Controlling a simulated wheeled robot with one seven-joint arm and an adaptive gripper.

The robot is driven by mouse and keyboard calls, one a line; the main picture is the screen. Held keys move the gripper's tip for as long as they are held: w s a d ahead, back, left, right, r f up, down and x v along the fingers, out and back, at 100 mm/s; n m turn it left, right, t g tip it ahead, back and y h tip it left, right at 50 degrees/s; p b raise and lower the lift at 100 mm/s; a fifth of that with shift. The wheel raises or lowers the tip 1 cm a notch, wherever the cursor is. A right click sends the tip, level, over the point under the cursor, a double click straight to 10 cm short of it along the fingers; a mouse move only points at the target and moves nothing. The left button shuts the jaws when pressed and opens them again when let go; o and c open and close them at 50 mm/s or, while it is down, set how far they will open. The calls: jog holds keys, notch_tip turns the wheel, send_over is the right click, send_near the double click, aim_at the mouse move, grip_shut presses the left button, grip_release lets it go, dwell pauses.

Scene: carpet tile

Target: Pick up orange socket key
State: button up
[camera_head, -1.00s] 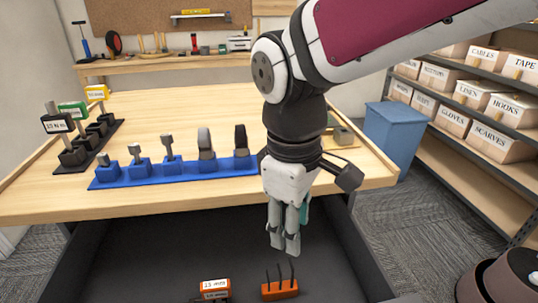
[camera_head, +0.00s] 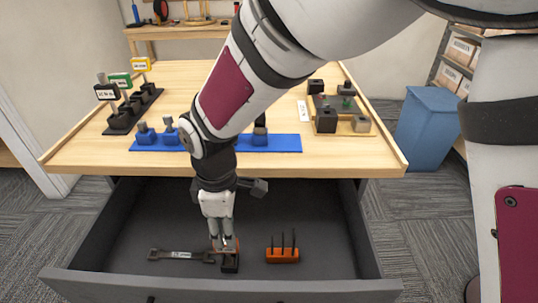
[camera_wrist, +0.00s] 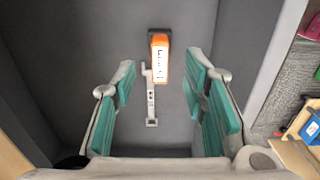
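The orange socket key (camera_wrist: 161,61) lies on the dark drawer floor in the wrist view, an orange block with a white label and a dark end. A thin grey bar with a small label (camera_wrist: 151,98) runs from beside it; I cannot tell whether it is part of the key. My gripper (camera_wrist: 159,107) is open and empty, its teal-padded fingers apart on either side of this line. In the head view my gripper (camera_head: 223,246) points down into the drawer, over a dark block end (camera_head: 230,263). The fingers hide most of the orange there.
An orange holder with several thin black pins (camera_head: 282,255) stands to the right in the open drawer (camera_head: 325,215). The drawer's front wall (camera_head: 230,288) is close. The tabletop (camera_head: 325,164) overhangs behind, with a blue rack (camera_head: 285,143) and a wooden tray (camera_head: 357,124).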

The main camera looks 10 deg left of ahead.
aim_at(228, 254)
jog(key=shift+s+a+f+b, duration=0.1)
jog(key=shift+a+f+b, duration=0.1)
jog(key=shift+f, duration=0.95)
jog(key=shift+w+a+f+b, duration=0.1)
jog(key=shift+f+b, duration=0.15)
jog(key=shift+f, duration=0.9)
jog(key=shift+s+a+f+b, duration=0.1)
jog(key=shift+a+f+b, duration=0.1)
jog(key=shift+f, duration=0.95)
grip_shut()
